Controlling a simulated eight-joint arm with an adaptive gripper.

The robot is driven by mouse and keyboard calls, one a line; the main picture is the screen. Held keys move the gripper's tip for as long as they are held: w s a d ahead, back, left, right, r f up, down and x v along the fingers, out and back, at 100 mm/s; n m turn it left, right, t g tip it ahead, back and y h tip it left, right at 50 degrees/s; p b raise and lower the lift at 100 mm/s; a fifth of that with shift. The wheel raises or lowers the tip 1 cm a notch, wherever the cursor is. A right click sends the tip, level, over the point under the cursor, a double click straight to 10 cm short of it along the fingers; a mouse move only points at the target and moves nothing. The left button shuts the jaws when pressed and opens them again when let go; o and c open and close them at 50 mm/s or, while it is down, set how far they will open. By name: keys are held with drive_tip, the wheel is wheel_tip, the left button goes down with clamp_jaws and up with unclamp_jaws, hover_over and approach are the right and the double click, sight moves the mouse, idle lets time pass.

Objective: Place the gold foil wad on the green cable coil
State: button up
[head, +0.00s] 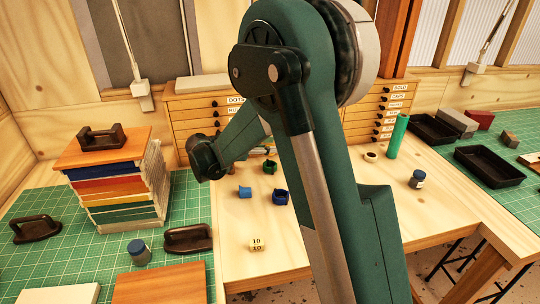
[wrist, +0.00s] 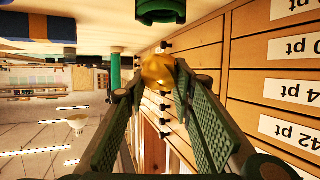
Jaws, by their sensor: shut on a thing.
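In the upside-down wrist view, my gripper (wrist: 160,84) is shut on the gold foil wad (wrist: 158,68), which sits between the fingertips. The green cable coil (wrist: 161,10) shows at the top edge of that view, partly cut off. The wad is apart from it, with a gap between them in the picture. In the head view the green coil (head: 270,167) lies on the pale wooden table, behind the blue coils. My arm covers much of the middle there, and the wad cannot be made out clearly.
Blue coils (head: 280,197) (head: 245,192) lie close in front of the green coil. A numbered cube (head: 257,244) is nearer. A green tube (head: 398,136) stands at the right, beside a small tan roll (head: 371,156). Drawer cabinets (head: 200,118) line the back.

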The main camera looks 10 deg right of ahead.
sight(270, 155)
drive_tip(key=shift+f+b, duration=0.4)
drive_tip(key=shift+f, duration=1.45)
drive_tip(key=shift+f, duration=0.15)
drive_tip(key=o, duration=0.7)
drive_tip(key=shift+r, duration=0.2)
drive_tip(key=p+v, duration=0.1)
drive_tip(key=v, duration=1.1)
drive_tip(key=shift+p, duration=0.4)
drive_tip(key=shift+d, duration=0.1)
